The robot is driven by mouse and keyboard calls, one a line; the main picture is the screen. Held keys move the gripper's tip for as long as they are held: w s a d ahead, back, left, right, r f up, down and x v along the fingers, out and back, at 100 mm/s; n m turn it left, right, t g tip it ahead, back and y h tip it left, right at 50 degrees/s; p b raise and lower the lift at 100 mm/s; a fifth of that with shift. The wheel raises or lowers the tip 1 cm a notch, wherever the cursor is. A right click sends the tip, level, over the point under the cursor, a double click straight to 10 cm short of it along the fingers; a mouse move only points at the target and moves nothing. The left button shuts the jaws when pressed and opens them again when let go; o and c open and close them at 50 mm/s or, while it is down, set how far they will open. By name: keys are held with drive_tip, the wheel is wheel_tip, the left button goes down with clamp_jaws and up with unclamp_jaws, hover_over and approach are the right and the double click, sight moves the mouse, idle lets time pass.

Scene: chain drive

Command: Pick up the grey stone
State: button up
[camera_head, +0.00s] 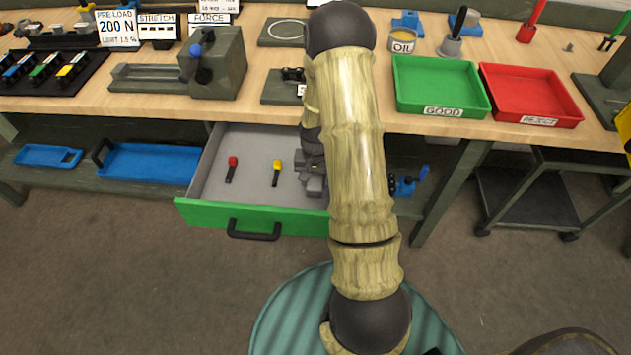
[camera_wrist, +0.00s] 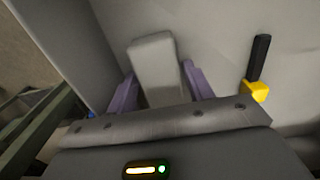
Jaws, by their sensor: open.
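The grey stone (camera_wrist: 155,58) is a pale block lying on the grey floor of the open drawer (camera_head: 200,205). In the wrist view it lies between the two purple fingers of my gripper (camera_wrist: 160,82), which are spread one to each side of it. Its near end is hidden behind my gripper body. Whether the fingers touch it is unclear. In the head view my gripper (camera_head: 313,178) is down in the right part of the drawer, partly behind my arm, and I cannot make out the stone there.
A yellow-and-black tool (camera_wrist: 256,80) lies right of my gripper in the wrist view; in the head view a red-and-black tool (camera_head: 232,168) is farther left. The drawer walls surround my gripper. Above is the bench with a green tray (camera_head: 438,84) and a red tray (camera_head: 530,93).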

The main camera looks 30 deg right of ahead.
sight(315, 178)
idle(0.3)
drive_tip(key=c, duration=0.9)
drive_tip(key=shift+c, duration=0.2)
drive_tip(key=shift+r, duration=0.2)
wheel_tip(315, 178, up, 10)
drive_tip(key=shift+f+p, duration=0.1)
drive_tip(key=shift+p, duration=0.25)
